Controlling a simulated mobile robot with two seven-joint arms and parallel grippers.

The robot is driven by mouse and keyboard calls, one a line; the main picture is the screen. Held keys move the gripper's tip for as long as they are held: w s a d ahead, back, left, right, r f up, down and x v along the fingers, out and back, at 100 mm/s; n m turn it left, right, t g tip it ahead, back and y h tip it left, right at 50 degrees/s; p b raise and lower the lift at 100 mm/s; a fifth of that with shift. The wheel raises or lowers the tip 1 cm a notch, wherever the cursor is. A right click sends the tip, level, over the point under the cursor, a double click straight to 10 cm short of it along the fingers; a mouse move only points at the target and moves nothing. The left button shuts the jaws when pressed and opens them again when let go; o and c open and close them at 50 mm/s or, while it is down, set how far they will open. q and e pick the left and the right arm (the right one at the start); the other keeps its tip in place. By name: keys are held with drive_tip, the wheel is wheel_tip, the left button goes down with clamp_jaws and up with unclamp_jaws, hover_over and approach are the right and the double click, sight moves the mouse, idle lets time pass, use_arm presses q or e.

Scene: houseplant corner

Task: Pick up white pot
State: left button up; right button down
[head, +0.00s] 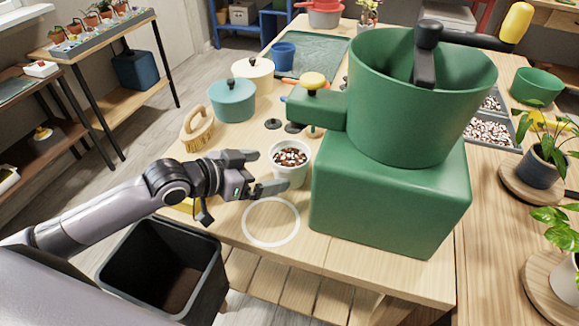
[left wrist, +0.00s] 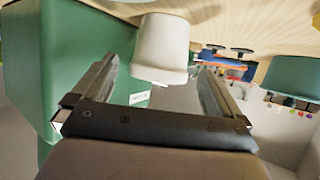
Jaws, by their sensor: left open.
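The white pot (head: 290,172) stands upright on the table, filled with brown and white bits, close to the left side of the green machine (head: 390,185). My left gripper (head: 272,172) is open, with its fingers pointing right toward the pot. In the left wrist view the white pot (left wrist: 162,48) shows ahead between the two fingertips (left wrist: 160,78), with nothing held. I cannot tell in these views whether a finger touches the pot. My right gripper is not in view.
A white ring (head: 271,222) is marked on the table in front of the pot. A teal pot (head: 233,99), a cream pot (head: 253,74) and a wooden brush (head: 197,128) stand behind left. A dark bin (head: 163,268) is below the table edge. Potted plants (head: 541,168) stand right.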

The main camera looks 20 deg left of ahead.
sight(274, 165)
use_arm(q)
drive_tip(key=shift+w+r+x, duration=0.1)
drive_tip(key=shift+r+x, duration=0.05)
drive_tip(key=shift+x, duration=1.2)
drive_tip(key=shift+w+r+x, duration=0.1)
drive_tip(key=shift+r+x, duration=0.05)
drive_tip(key=shift+x, duration=1.25)
drive_tip(key=c, duration=0.9)
